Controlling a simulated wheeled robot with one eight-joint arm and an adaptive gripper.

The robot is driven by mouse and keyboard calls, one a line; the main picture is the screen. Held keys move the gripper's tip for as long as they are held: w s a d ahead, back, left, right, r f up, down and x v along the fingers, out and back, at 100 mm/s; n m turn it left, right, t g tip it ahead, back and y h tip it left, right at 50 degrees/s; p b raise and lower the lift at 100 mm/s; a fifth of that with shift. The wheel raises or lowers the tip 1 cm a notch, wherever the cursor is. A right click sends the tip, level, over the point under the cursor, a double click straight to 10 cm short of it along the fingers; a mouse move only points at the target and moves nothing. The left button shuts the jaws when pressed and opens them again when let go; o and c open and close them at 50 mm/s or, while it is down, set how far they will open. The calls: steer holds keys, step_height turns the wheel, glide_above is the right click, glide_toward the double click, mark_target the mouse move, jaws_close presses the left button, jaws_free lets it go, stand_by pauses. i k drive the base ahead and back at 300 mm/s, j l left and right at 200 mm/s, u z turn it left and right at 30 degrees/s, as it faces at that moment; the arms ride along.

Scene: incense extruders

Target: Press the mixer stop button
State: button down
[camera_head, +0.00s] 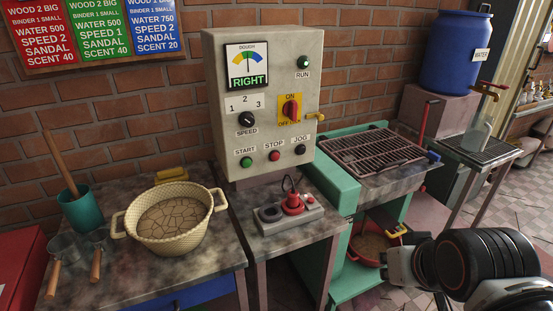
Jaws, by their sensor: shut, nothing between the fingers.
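The red stop button (274,156) is on the front of a grey control box (222,110) on the brick wall, under the label STOP. It sits between the green start button (246,162) and the black jog button (300,151). Above are a black speed knob (246,120), a red rotary switch (290,109) on a yellow plate, a green RUN lamp (304,62) and a dough gauge (246,65) reading RIGHT. Nothing covers the stop button. Parts of my arm show at the lower right, well away from the box; my gripper's fingers do not show.
Below the box, a small grey unit with a red top (293,203) stands on the worktop. A cream basket (170,243) of cracked dough and a teal cup (80,210) are at left. A wire rack (370,150) and a blue water barrel (453,55) are at right.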

mark_target(275, 157)
steer(key=j+z, duration=0.35)
steer(key=j, duration=1.3)
